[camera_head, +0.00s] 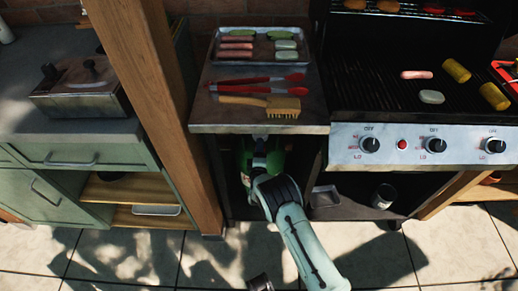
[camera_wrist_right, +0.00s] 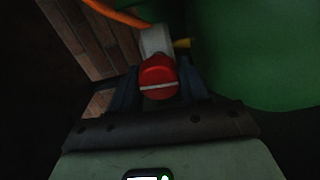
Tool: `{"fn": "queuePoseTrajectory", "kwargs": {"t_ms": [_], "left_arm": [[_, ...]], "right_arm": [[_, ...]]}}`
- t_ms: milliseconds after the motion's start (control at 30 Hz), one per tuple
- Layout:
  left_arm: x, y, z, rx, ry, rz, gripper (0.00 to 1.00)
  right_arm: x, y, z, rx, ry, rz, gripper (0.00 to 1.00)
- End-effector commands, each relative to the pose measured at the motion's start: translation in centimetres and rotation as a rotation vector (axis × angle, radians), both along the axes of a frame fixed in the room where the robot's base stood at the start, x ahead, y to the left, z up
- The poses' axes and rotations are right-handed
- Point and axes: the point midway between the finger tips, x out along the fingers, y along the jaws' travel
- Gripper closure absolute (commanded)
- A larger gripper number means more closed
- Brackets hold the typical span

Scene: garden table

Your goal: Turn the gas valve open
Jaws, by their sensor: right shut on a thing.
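The gas valve is a red round knob (camera_wrist_right: 158,78) with a pale stripe across its face, on a grey fitting (camera_wrist_right: 155,40). The stripe lies nearly level in the right wrist view. The green gas bottle (camera_wrist_right: 265,50) is beside it; in the head view its green body (camera_head: 277,161) shows partly under the side shelf. My right gripper (camera_head: 262,160) reaches under that shelf. In the right wrist view, its dark fingers (camera_wrist_right: 158,85) are on both sides of the knob and shut on it. In the head view, the knob is hidden. My left gripper is not in view.
The side shelf (camera_head: 210,115) hangs over my right gripper, with a food tray (camera_head: 222,62), red tongs (camera_head: 262,82) and a brush (camera_head: 270,103). A wooden post (camera_head: 160,100) stands left. The grill front (camera_head: 400,130) is right. An orange hose (camera_wrist_right: 115,10) runs near the valve.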

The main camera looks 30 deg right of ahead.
Motion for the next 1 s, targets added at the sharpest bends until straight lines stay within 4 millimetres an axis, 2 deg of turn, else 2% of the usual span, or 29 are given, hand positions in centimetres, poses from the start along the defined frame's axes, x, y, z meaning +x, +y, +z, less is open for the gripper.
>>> {"fn": "queuePoseTrajectory", "kwargs": {"t_ms": [67, 100, 133, 433, 567, 700, 1000], "left_arm": [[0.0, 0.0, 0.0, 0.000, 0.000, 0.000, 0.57], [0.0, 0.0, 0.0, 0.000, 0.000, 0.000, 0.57], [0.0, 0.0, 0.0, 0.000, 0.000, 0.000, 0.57], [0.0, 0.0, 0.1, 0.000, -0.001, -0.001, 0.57], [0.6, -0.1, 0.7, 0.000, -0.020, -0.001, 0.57], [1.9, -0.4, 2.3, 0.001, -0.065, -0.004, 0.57], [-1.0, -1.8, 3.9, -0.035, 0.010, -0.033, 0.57]], "right_arm": [[-0.1, -0.1, 0.0, 0.000, 0.000, -0.003, 0.85], [-0.1, -0.1, 0.0, 0.000, 0.000, -0.003, 0.42], [-0.1, -0.1, 0.0, 0.000, 0.000, -0.003, 0.32], [-0.1, 0.0, 0.0, 0.001, 0.000, -0.001, 0.32], [-0.9, 0.6, 0.0, 0.002, 0.003, 0.000, 0.32], [-3.0, 1.9, 0.2, 0.002, 0.003, 0.001, 0.32], [-8.7, 5.3, 0.1, 0.000, 0.004, 0.000, 0.32]]}}
